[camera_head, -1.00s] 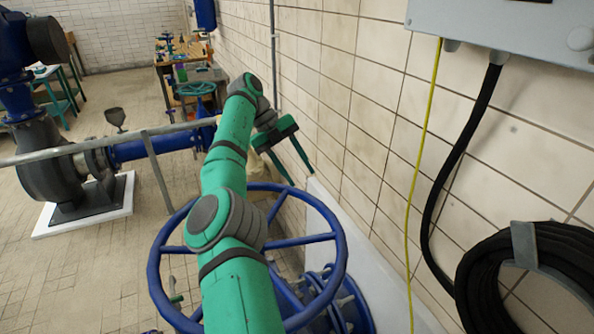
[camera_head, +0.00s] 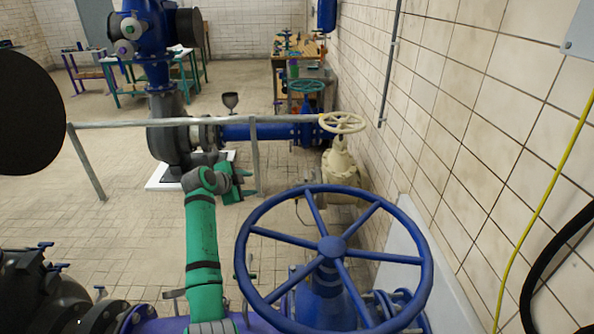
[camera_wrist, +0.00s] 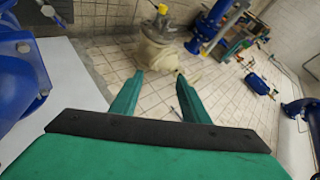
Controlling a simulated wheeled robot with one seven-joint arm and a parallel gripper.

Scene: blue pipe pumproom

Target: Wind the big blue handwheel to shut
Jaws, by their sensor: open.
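The big blue handwheel (camera_head: 333,247) stands in the lower middle of the head view, with spokes and a round hub, on a blue valve body (camera_head: 325,303). My green gripper (camera_head: 246,182) is beyond and to the left of the wheel, clear of its rim. In the wrist view my gripper's two fingers (camera_wrist: 160,97) are spread apart with nothing between them.
A cream valve with its own handwheel (camera_head: 342,123) stands behind, near the tiled wall. A grey rail (camera_head: 200,122) crosses beyond my arm. A yellow cable (camera_head: 540,215) hangs at the right. Open tiled floor lies at the left.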

